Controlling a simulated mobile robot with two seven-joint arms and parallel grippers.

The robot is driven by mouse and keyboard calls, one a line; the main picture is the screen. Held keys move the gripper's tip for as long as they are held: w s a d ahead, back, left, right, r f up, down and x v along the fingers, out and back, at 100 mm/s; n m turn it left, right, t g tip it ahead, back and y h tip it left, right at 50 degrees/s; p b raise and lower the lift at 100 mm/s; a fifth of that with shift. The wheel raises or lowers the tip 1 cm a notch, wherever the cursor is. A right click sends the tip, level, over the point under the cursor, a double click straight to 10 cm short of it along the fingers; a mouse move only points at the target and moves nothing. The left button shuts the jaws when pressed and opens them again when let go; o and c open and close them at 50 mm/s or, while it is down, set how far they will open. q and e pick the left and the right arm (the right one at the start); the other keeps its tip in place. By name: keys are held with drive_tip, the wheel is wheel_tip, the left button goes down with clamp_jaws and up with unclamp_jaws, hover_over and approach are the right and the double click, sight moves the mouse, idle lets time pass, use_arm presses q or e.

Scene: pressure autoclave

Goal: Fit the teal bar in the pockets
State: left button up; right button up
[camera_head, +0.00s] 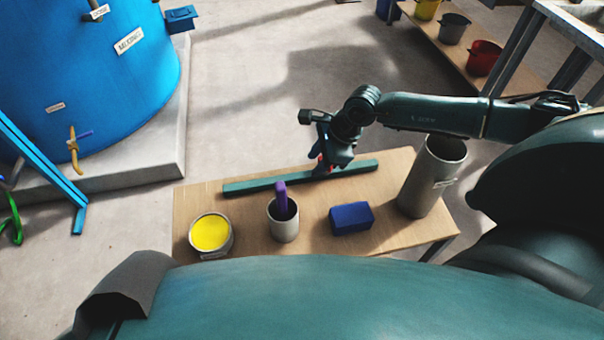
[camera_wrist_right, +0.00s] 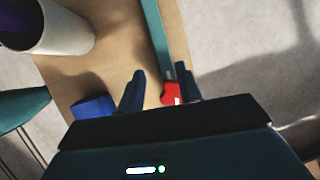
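The teal bar (camera_head: 252,186) lies lengthwise near the far edge of the wooden table (camera_head: 190,213). My right gripper (camera_head: 323,170) is low over the bar's right half. In the right wrist view, the bar (camera_wrist_right: 155,35) runs down toward the right finger. A small red piece (camera_wrist_right: 171,94) lies between the fingers (camera_wrist_right: 160,80), close to the right one; whether it is part of the bar is unclear. The fingers stand apart with a gap on the left. My left gripper is out of view. I cannot make out the pockets.
On the table stand a yellow-filled can (camera_head: 210,233), a grey cup (camera_head: 284,225) with a purple item, a blue block (camera_head: 351,218) and a tall grey cylinder (camera_head: 425,185). A blue tank (camera_head: 95,80) stands on a concrete plinth at left.

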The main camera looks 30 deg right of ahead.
sight(303, 174)
drive_tip(key=x, duration=0.6)
drive_tip(key=shift+w+a+f+p, duration=0.15)
drive_tip(key=shift+w+p, duration=0.1)
drive_tip(key=shift+p, duration=0.15)
clamp_jaws()
